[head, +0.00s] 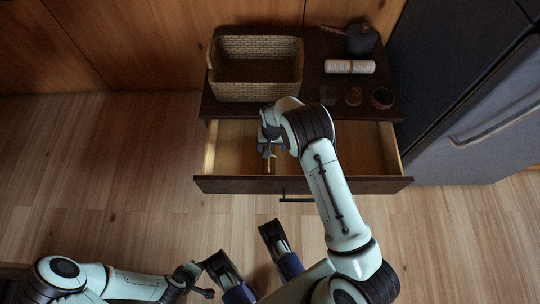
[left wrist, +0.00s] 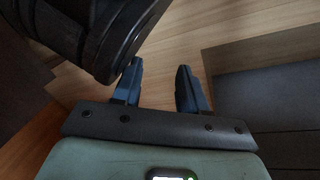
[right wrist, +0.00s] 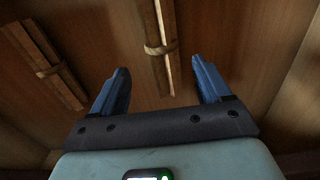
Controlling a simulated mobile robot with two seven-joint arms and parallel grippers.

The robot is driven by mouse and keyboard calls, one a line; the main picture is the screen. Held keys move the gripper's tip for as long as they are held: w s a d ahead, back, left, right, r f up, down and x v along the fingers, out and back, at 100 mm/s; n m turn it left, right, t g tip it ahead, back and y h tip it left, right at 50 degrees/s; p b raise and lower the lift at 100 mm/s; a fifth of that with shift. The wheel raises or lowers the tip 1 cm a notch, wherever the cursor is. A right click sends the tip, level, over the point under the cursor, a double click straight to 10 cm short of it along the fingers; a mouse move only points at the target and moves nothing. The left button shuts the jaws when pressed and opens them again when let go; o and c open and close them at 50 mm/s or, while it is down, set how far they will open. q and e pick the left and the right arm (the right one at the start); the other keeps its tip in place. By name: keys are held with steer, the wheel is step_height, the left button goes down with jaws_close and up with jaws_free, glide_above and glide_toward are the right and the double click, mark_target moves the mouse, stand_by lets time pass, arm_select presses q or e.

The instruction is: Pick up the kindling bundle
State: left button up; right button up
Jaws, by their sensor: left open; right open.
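A kindling bundle (right wrist: 157,40) of pale wooden sticks with a tan tie lies on the drawer floor. In the right wrist view it runs up from between my right fingertips. A second, similar tied bundle (right wrist: 46,66) lies to its left. My right gripper (right wrist: 160,68) is open, with a finger to each side of the first bundle's near end and gaps to both. In the head view the right gripper (head: 267,150) is down in the open drawer, and my arm hides much there.
The open drawer (head: 350,185) sticks out from a dark cabinet. On top stand a woven basket (head: 255,91), a white roll (head: 349,66), a dark pot (head: 361,39) and small items. A grey appliance (head: 490,125) stands at right. The left floor is clear.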

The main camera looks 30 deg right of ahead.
step_height(320, 180, down, 5)
steer(key=shift+w+a+r+b, duration=0.1)
steer(key=shift+w+r+b, duration=0.05)
steer(key=shift+b, duration=0.8)
steer(key=shift+f, duration=0.4)
arm_select(q)
steer(key=shift+g, duration=0.8)
steer(key=s+f, duration=0.3)
steer(key=s, duration=0.1)
steer(key=shift+a, duration=0.3)
arm_select(e)
steer(key=shift+r, duration=0.1)
steer(key=c, duration=1.2)
